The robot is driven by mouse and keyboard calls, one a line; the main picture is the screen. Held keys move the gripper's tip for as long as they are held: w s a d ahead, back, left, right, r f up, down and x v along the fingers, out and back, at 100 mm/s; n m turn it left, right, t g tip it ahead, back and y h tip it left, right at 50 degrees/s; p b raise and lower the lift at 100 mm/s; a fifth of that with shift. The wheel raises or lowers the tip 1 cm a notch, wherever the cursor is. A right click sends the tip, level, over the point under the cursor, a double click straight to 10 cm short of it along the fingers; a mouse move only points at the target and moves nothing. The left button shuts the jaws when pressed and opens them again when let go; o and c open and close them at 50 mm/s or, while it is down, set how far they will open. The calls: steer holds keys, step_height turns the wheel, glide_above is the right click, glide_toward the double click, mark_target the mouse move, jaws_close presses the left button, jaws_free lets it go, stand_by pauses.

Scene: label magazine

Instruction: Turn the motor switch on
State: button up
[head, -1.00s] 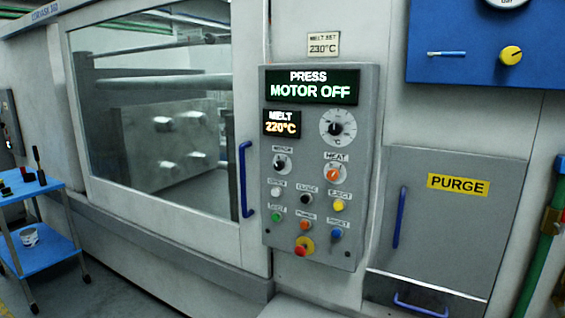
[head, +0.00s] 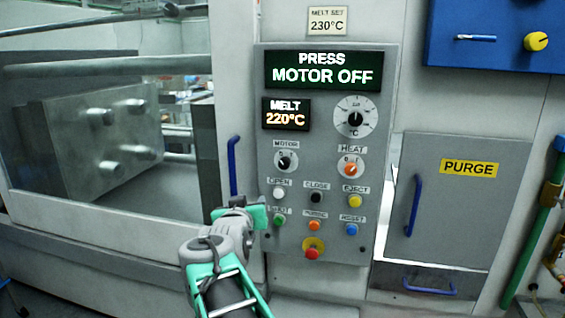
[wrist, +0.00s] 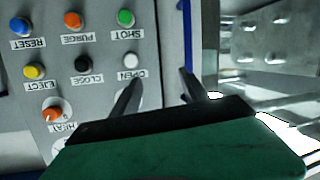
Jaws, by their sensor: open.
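The motor switch (head: 286,161) is a round black knob under the MOTOR label on the grey control panel (head: 380,130). The display (head: 323,71) above reads PRESS MOTOR OFF. My gripper (head: 262,206) is at the panel's lower left edge, below and left of the motor switch. In the wrist view, which is upside down, my gripper (wrist: 158,82) has two dark fingers spread apart with nothing between them. They overlap the panel's edge near the white OPEN button (wrist: 131,60). The motor switch is hidden there behind the gripper's green body.
The orange heat knob (head: 350,169) and several coloured push buttons share the panel, with a red stop button (head: 312,253) at the bottom. A blue door handle (head: 233,165) stands close to my gripper. A PURGE cover (head: 470,200) is to the right.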

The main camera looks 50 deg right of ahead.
mark_target(283, 165)
steer(key=s+d+r+m+g+h, duration=0.1)
steer(key=s+d+r+m+h, duration=0.1)
steer(key=s+d+r+h, duration=0.35)
steer(key=shift+y, duration=0.85)
steer(key=p+x, duration=0.1)
steer(key=x, duration=0.2)
steer(key=p+x, duration=0.1)
steer(key=x, duration=0.1)
steer(key=p+x, duration=0.1)
steer(key=x, duration=0.2)
steer(key=shift+w+d+r, duration=0.2)
steer(key=shift+w+r, duration=0.2)
steer(key=shift+a, duration=0.1)
jaws_close()
steer(key=shift+f, duration=0.1)
